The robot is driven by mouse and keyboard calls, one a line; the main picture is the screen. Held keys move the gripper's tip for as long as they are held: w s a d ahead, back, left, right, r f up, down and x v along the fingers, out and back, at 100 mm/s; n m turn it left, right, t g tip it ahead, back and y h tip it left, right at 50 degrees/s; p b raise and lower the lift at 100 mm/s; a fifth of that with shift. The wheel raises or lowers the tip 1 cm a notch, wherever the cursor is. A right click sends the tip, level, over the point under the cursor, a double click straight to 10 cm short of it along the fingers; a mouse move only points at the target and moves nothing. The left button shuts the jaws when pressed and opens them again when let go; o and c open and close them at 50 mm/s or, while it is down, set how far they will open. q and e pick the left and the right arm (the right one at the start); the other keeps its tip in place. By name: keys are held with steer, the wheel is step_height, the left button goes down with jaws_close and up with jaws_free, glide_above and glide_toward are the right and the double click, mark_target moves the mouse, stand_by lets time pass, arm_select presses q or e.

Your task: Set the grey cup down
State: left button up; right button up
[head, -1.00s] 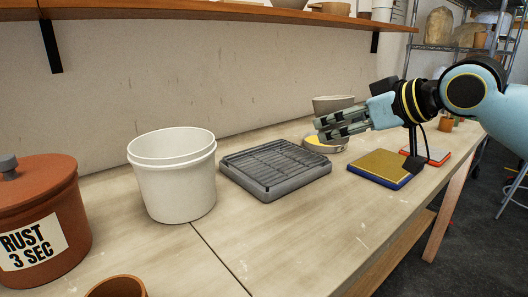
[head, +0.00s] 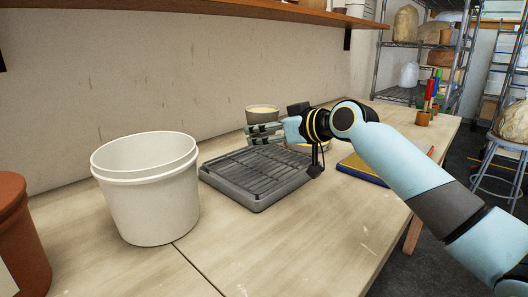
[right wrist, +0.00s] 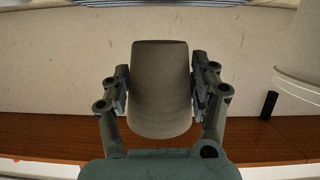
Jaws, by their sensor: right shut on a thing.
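The grey cup (head: 262,116) is upright and shows a pale interior at its rim. In the head view it appears over the back edge of the dark slatted rack (head: 256,174); its underside is hidden behind my right gripper (head: 254,136). My right gripper is shut on the cup. In the right wrist view the grey cup (right wrist: 160,88) sits between the two fingers of the right gripper (right wrist: 161,88), with pads against both sides. My left gripper is not in view.
A large white bucket (head: 148,195) stands left of the rack, and a rust-coloured jar (head: 20,235) is at the far left. A yellow and blue pad (head: 361,170) lies to the right. The table front is clear. A wooden shelf (head: 250,8) hangs above.

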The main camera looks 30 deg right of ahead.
steer(key=shift+w+f, duration=0.15)
steer(key=shift+w, duration=0.2)
step_height(320, 180, down, 4)
steer(key=shift+r, duration=0.25)
steer(key=shift+f, duration=0.25)
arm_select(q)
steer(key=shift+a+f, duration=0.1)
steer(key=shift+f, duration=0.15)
arm_select(e)
steer(key=shift+f+b, duration=0.15)
steer(key=shift+b, duration=0.2)
steer(key=o, duration=1.5)
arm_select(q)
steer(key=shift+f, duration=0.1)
arm_select(e)
steer(key=shift+o, duration=0.2)
